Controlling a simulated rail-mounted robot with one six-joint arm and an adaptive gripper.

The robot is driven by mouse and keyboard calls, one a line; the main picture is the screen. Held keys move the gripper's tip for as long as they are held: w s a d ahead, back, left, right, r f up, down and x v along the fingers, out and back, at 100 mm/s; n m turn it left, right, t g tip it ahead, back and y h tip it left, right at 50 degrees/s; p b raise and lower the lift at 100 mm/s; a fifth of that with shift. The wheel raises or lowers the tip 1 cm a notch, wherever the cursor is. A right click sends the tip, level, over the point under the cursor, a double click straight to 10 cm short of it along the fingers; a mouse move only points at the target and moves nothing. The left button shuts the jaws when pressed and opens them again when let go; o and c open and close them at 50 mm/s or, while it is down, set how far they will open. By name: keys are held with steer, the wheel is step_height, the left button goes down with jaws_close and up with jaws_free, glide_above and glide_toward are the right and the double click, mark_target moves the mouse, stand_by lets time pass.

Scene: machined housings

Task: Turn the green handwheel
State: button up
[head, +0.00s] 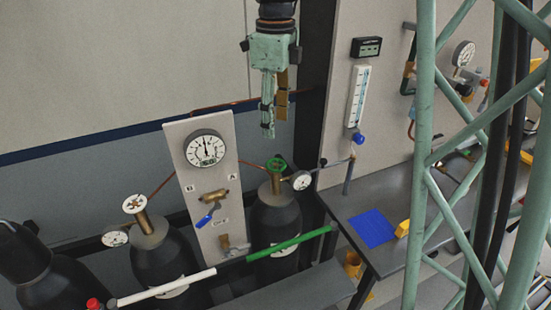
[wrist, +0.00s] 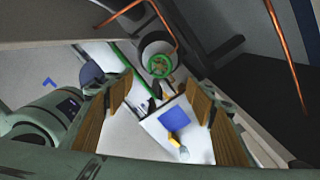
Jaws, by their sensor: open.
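The green handwheel (head: 277,164) sits on top of a dark gas cylinder (head: 275,220), with a round gauge (head: 301,180) beside it. In the wrist view, the green handwheel (wrist: 159,65) shows whole as a ring with spokes, a little above the picture's middle. My gripper (head: 273,122) hangs pointing down above the handwheel and apart from it. In the wrist view, my gripper (wrist: 161,92) shows its tan finger pads wide apart with nothing between them. The handwheel appears in the gap, slightly beyond the fingertips.
A panel with a large gauge (head: 205,149) and a blue-handled valve (head: 207,216) stands left of the cylinder. A second cylinder with a white handwheel (head: 135,204) is farther left. A bench with a blue mat (head: 372,228) is at right.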

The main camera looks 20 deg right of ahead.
mark_target(275, 163)
steer(key=shift+f, duration=6.8)
steer(key=shift+c, duration=0.2)
steer(key=c, duration=0.8)
